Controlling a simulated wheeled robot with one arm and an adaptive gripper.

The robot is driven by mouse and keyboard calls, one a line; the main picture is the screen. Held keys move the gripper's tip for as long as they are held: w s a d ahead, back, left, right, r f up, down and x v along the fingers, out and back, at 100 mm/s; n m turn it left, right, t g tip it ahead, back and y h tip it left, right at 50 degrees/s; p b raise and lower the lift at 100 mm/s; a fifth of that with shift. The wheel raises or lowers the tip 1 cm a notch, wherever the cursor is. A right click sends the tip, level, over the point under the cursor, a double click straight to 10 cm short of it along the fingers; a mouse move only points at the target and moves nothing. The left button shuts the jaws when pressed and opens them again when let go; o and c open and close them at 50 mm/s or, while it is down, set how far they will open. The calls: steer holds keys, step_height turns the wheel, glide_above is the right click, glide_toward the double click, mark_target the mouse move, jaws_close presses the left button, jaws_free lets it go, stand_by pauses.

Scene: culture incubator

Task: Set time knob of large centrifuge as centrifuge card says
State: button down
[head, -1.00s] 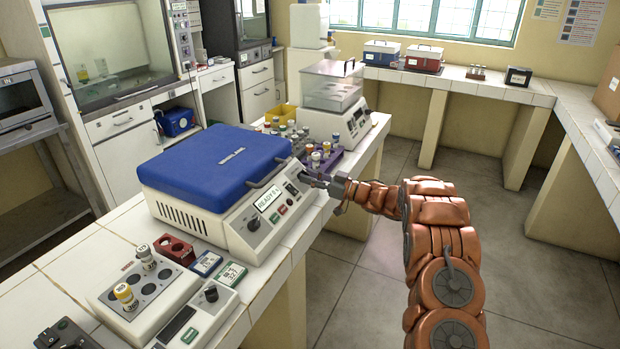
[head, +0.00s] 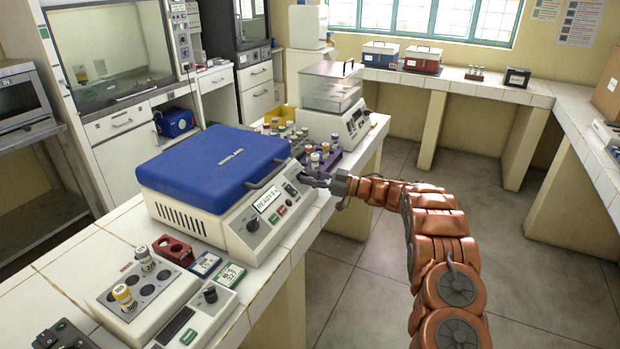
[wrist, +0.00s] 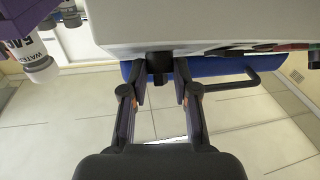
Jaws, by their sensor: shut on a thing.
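The large centrifuge (head: 180,208) is a cream box with a blue lid (head: 212,165) on the bench at left. Its sloped front panel has a display (head: 267,198) that seems to read READY, a black knob (head: 253,224) at its left end and small buttons. My gripper (head: 312,181) is at the right end of this panel. In the wrist view my gripper (wrist: 160,78) is shut on a dark knob (wrist: 158,62) that sticks out of the pale panel. Small cards (head: 231,274) lie on the bench in front of the centrifuge; their text is too small to read surely.
A purple rack (head: 325,162) with capped vials stands close behind my gripper. A smaller clear-lidded centrifuge (head: 335,115) is further back. A grey device with vials (head: 145,290) and a red block (head: 174,250) are at the front left. The floor at right is free.

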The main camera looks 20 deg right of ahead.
steer(key=c, duration=0.9)
jaws_free()
steer(key=shift+d, duration=0.1)
steer(key=v, duration=1.1)
steer(key=shift+s+d, duration=0.3)
